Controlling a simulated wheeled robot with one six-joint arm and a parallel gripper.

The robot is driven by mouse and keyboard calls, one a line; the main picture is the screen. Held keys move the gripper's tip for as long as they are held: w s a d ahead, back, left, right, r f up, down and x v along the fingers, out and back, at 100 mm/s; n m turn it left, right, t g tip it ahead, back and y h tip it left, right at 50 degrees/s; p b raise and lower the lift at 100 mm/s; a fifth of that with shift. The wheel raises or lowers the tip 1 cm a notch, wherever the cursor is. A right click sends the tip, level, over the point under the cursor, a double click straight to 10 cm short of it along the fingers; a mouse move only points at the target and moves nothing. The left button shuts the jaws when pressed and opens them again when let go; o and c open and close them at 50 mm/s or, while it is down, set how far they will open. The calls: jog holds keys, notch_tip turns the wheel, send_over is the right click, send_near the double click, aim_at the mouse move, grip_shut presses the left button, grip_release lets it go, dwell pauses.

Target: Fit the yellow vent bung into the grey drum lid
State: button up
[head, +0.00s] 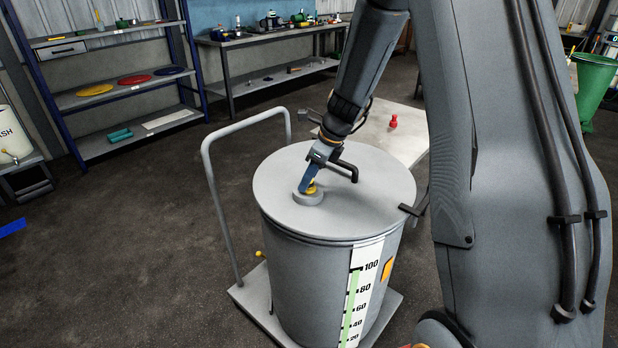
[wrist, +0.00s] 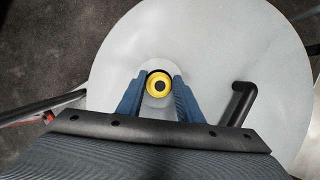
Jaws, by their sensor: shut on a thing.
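The yellow vent bung (wrist: 159,84) is between the two blue fingers of my gripper (wrist: 158,88), with its dark centre facing the wrist camera. In the head view the bung (head: 311,188) is a small yellow patch under my gripper (head: 308,186), which is shut on it. The grey drum lid (head: 366,190) covers the drum and also fills much of the wrist view (wrist: 240,60). The bung is over the raised round collar (head: 308,198) on the lid's left part. The fingers and bung hide the opening, so I cannot tell how deep the bung sits.
The drum (head: 300,275) rests on a trolley with a tall grey push handle (head: 207,160). A pale table (head: 410,143) behind holds a red object (head: 393,121). Shelves stand at the back left.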

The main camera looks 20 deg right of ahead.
jog(key=shift+f, duration=0.1)
jog(key=o, duration=1.1)
jog(key=shift+c, duration=0.2)
jog(key=b+v, duration=0.2)
jog(key=v, duration=0.9)
jog(key=s+a+f+n+h, duration=0.1)
jog(key=s+f+n, duration=0.2)
jog(key=s+n, duration=0.8)
jog(key=s+a+f+n+g+h, duration=0.1)
jog(key=s+f+n, duration=0.3)
jog(key=s+n, duration=0.8)
jog(key=shift+a+f+n+g+h, duration=0.3)
jog(key=shift+a+n+h, duration=0.45)
jog(key=shift+n, duration=0.55)
jog(key=shift+s, duration=0.15)
